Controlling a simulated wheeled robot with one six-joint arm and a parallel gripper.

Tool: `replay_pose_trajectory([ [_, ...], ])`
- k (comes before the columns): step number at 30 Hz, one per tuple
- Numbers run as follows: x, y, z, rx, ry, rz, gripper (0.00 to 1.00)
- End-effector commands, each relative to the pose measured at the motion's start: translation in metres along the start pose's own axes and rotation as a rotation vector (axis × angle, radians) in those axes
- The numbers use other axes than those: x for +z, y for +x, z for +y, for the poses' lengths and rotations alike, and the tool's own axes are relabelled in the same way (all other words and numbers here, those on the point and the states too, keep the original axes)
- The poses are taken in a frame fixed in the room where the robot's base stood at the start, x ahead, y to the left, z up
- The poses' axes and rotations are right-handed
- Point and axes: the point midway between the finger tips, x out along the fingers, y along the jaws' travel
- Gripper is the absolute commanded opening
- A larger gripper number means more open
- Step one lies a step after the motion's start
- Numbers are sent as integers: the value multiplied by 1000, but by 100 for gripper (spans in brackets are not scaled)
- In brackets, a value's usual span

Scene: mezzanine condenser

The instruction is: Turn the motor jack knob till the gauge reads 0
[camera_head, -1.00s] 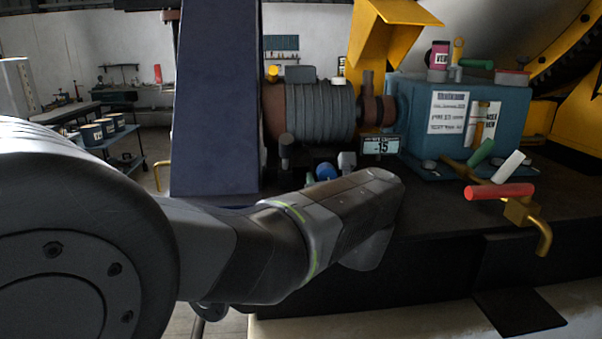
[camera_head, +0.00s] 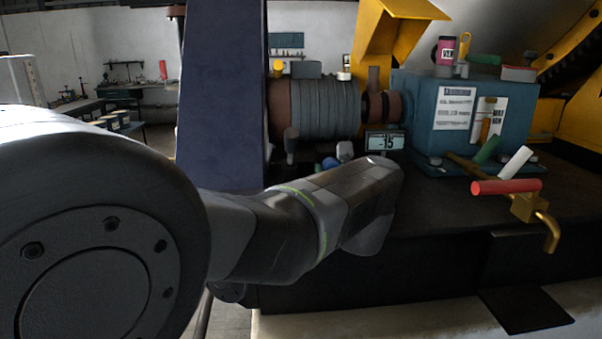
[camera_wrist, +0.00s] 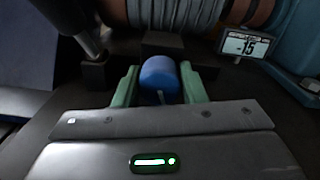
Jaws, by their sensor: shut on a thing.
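The blue jack knob (camera_wrist: 160,78) sits between the two green fingers of my gripper (camera_wrist: 159,86) in the wrist view, and the fingers are shut on it. A pale mark shows on the knob's near face. In the head view my arm mostly covers the knob (camera_head: 330,163), with only a bit of blue showing. The gauge (camera_head: 385,140) stands to the right of the knob, in front of the motor, and reads -15. It also shows in the wrist view (camera_wrist: 249,45) with the same reading. In the head view my gripper's fingers are hidden.
The ribbed grey motor (camera_head: 325,108) is behind the knob. A teal gearbox (camera_head: 470,115) is at right, with a brass valve with a red handle (camera_head: 505,187) in front. A dark blue post (camera_head: 222,90) rises at left. The dark bench top (camera_head: 440,210) is clear right of my arm.

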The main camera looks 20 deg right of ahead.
Motion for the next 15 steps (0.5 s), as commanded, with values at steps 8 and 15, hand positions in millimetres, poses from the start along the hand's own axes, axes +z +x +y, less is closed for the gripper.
replay_pose_trajectory([
  [8, -2, 0, 2, 1, -185, 3, 15],
  [15, 0, 0, 1, 1, -200, 5, 15],
])
